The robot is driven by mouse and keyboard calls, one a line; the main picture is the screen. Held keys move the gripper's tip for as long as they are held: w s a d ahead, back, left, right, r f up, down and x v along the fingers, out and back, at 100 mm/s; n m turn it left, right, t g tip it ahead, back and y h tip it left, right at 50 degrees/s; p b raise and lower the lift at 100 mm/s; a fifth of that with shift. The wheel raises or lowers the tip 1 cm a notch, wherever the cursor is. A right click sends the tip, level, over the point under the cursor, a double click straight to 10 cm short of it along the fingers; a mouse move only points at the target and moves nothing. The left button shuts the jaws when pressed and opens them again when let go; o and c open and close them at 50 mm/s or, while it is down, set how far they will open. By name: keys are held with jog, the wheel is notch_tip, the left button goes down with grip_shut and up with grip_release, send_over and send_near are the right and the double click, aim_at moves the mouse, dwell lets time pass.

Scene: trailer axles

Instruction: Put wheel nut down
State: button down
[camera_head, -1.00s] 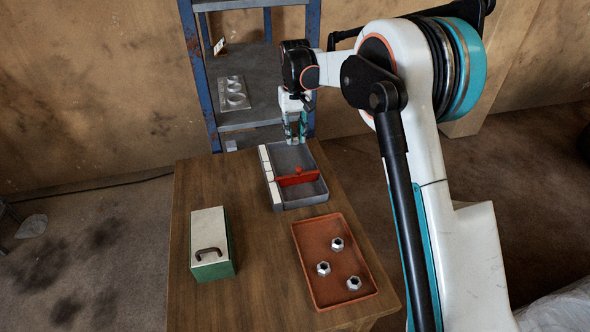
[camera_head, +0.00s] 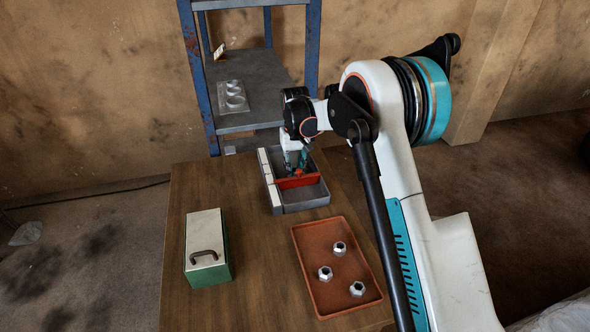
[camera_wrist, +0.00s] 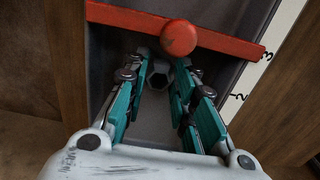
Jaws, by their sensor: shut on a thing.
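My gripper (camera_head: 296,167) is low over the grey divided tray (camera_head: 303,203), on the far side of its red divider (camera_head: 299,182). In the wrist view my gripper (camera_wrist: 158,66) has its teal fingers shut on a grey hexagonal wheel nut (camera_wrist: 158,79). The red divider (camera_wrist: 130,19) with its round red knob (camera_wrist: 179,37) lies just beyond the fingertips. The held nut is hidden in the head view. I cannot tell whether it touches the tray floor (camera_wrist: 152,125).
A rust-coloured tray (camera_head: 316,284) with three nuts (camera_head: 340,248) stands nearer on the wooden table (camera_head: 265,280). A green box with a pale lid (camera_head: 207,250) stands at left. A blue-framed shelf (camera_head: 250,112) stands behind. A white numbered strip (camera_wrist: 262,78) edges the grey tray.

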jog(key=shift+r, duration=0.1)
jog(key=c, duration=1.3)
grip_release()
notch_tip(320, 180, up, 12)
jog(key=p, duration=0.3)
jog(key=shift+d+r+p, duration=0.1)
jog(key=shift+r+p, duration=0.05)
jog(key=shift+p, duration=0.25)
